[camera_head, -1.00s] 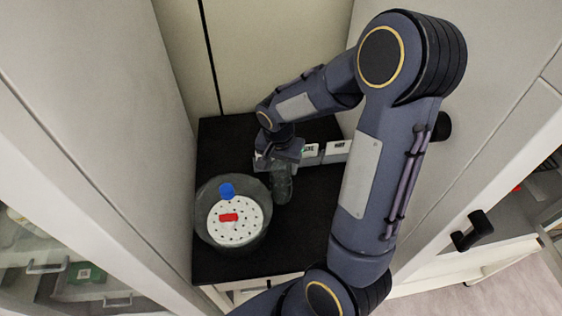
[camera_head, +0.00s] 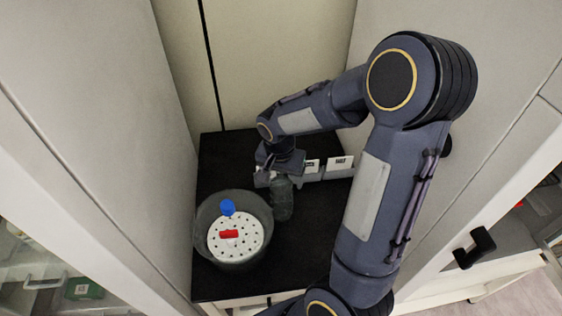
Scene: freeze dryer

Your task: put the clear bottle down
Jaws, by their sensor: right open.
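The clear bottle (camera_head: 282,200), greenish and see-through, stands upright on the black tabletop (camera_head: 300,240). It is just right of a round clear vessel (camera_head: 262,212) with a white perforated plate (camera_head: 238,246) inside. My right gripper (camera_head: 267,182) is at the upper left of the bottle, with its jaws open. Part of the bottle's top is hidden by the gripper, so I cannot tell whether they touch. My left gripper is not in view.
A blue cap (camera_head: 228,207) and a red piece (camera_head: 229,234) are at the vessel. Tall pale walls close in the left, back and right. The tabletop right of the bottle is clear.

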